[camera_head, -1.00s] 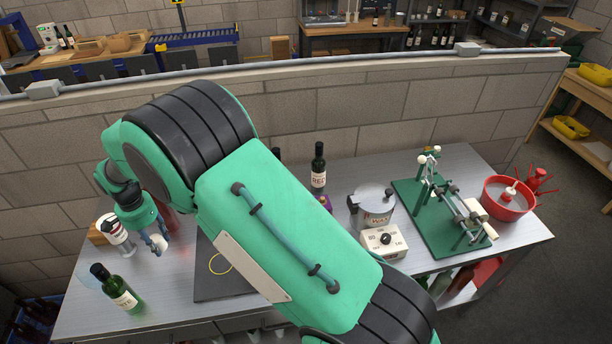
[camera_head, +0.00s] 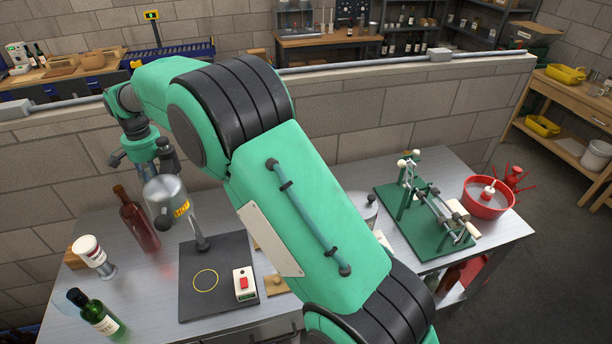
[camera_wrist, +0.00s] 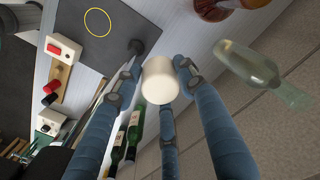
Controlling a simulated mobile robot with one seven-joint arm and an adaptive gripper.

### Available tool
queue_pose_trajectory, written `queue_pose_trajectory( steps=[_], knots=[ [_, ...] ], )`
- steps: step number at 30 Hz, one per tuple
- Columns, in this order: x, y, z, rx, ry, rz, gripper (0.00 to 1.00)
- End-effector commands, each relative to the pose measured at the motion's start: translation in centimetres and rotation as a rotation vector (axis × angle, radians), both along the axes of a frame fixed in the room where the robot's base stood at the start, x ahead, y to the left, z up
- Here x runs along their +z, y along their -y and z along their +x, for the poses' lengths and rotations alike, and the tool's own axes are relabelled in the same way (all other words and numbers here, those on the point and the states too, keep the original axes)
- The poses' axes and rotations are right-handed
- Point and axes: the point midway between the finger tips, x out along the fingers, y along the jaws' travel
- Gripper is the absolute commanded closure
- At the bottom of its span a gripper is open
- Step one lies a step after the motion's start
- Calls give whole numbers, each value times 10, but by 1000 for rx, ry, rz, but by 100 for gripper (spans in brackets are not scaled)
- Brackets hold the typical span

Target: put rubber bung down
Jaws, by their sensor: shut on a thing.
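The rubber bung (camera_wrist: 160,80) is a pale, off-white cylinder. In the wrist view it sits between the blue fingers of my gripper (camera_wrist: 158,84), which is shut on it. In the head view my gripper (camera_head: 148,172) is at the left, raised above the bench, just behind and left of a grey metal drum with a yellow label (camera_head: 172,203). The bung cannot be made out clearly there. A dark mat (camera_head: 226,256) with a yellow ring (camera_head: 194,281) lies on the bench below and to the right; the ring encloses bare mat. The wrist view also shows the mat (camera_wrist: 125,18).
A brown bottle (camera_head: 139,222), a white-topped jar (camera_head: 92,252) and a green bottle (camera_head: 97,313) stand on the left. A red-button box (camera_head: 244,283) is on the mat's right. A green-based machine (camera_head: 425,225) and red bowl (camera_head: 487,200) stand right. A block wall runs behind.

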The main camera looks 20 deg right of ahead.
Motion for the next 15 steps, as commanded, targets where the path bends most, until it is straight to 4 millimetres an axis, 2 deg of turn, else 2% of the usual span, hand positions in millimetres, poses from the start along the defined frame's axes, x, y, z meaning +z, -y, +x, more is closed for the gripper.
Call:
queue_pose_trajectory(
  steps=[4, 15],
  knots=[
    [33, 30, 22, 25, 2, 1, 88],
    [47, 142, 47, 71, 0, 0, 88]
  ],
)
